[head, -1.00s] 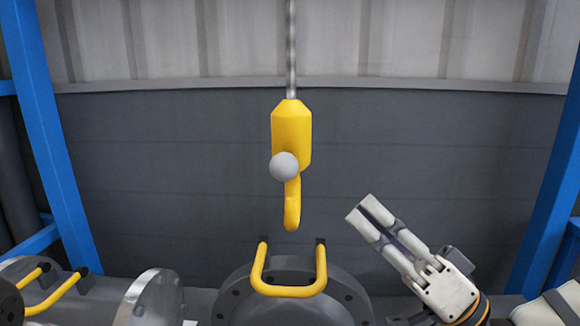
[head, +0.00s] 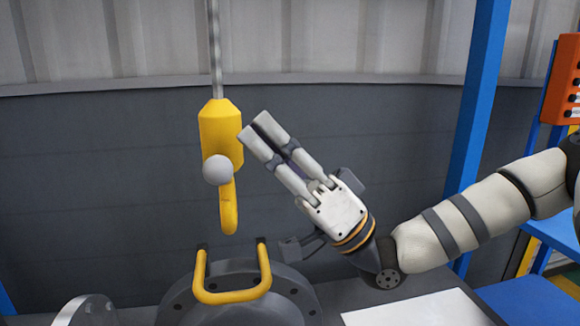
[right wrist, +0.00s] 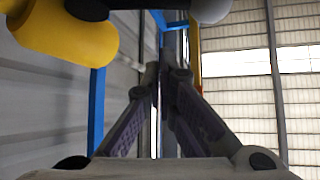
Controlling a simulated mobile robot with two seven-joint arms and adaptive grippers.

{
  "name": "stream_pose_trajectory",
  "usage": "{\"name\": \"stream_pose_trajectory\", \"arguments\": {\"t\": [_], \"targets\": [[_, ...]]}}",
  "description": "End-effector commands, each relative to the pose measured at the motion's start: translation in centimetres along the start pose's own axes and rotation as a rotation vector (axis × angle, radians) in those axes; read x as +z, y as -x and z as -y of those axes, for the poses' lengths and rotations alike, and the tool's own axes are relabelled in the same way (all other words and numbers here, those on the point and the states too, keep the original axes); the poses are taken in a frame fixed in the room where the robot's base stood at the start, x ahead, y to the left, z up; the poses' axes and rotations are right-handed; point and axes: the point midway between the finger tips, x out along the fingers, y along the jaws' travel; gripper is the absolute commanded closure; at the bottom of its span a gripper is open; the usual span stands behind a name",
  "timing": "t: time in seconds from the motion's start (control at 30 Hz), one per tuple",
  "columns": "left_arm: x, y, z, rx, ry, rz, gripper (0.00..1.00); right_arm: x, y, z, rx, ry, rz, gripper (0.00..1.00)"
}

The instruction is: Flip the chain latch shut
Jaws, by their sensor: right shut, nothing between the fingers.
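The yellow chain hook (head: 220,128) hangs upright on a grey chain (head: 215,45). A pale grey ball (head: 217,170), apparently the latch's knob, sits on its front above the curved tip. My right gripper (head: 258,132) is shut and empty, its fingertips just right of the hook body in the head view; I cannot tell whether they touch. In the right wrist view the yellow hook body (right wrist: 65,40) is at upper left and the grey ball (right wrist: 210,8) at the top edge, near the fingers. My left gripper is out of view.
A yellow handle (head: 233,295) stands on the grey flanged shell (head: 290,295) below the hook. A blue post (head: 475,120) and an orange control box (head: 563,85) are at right. A white sheet (head: 420,310) lies at front.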

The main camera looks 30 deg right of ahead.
Motion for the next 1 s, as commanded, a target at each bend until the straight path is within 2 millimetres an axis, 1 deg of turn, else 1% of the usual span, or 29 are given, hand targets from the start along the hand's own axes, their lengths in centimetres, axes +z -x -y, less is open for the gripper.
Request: {"name": "stream_pose_trajectory", "arguments": {"t": [0.03, 0.1, 0.13, 0.23, 0.4, 0.83, 1.0], "targets": [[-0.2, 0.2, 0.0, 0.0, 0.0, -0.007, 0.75, -0.1, -1.2, 0.2, -0.007, 0.003, 0.0, 1.0], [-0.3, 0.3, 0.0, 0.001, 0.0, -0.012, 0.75, -0.1, -2.7, 0.3, -0.007, 0.002, 0.001, 1.0], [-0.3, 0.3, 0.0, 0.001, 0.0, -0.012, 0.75, 0.2, -2.7, 0.1, -0.001, -0.001, 0.003, 1.0], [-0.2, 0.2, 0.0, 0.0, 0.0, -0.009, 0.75, 1.7, -1.3, -0.1, 0.004, -0.005, 0.002, 1.0], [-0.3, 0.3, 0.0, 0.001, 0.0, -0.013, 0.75, 2.9, -0.3, 0.0, 0.0, -0.001, 0.001, 1.0], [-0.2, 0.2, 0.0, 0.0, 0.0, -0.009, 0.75, 3.2, -0.1, -0.1, -0.001, 0.001, 0.0, 1.0], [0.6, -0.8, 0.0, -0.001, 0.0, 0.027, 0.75, 3.9, -0.3, -1.0, -0.021, 0.018, 0.002, 1.0]]}}
